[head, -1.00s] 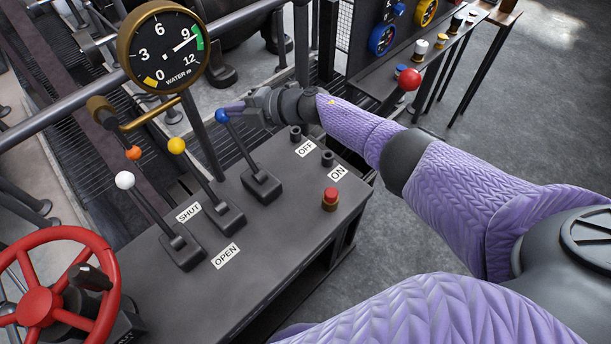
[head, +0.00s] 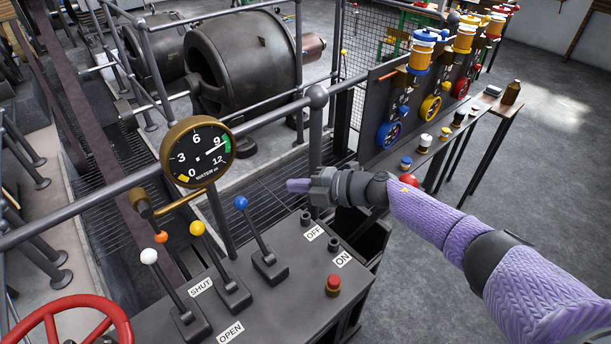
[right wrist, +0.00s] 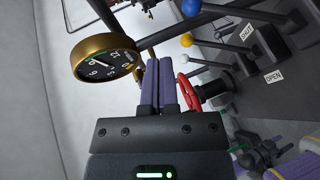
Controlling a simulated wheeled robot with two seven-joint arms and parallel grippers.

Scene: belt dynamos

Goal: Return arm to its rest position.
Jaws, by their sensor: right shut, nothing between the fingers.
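My right arm comes in from the right in the head view, in a purple padded sleeve. Its gripper (head: 298,186) is above the back edge of the control desk (head: 300,285), right of the blue-knobbed lever (head: 256,232) and apart from it. In the right wrist view the two purple fingers of the right gripper (right wrist: 159,70) lie together with nothing between them. The water gauge (head: 198,155) stands left of the gripper; it also shows in the right wrist view (right wrist: 104,57).
White-knobbed (head: 149,257) and yellow-knobbed (head: 197,228) levers, a red button (head: 333,285) and a red handwheel (head: 68,318) are on or beside the desk. A grey railing (head: 270,115) runs behind. A bench (head: 470,140) stands right; floor farther right is clear.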

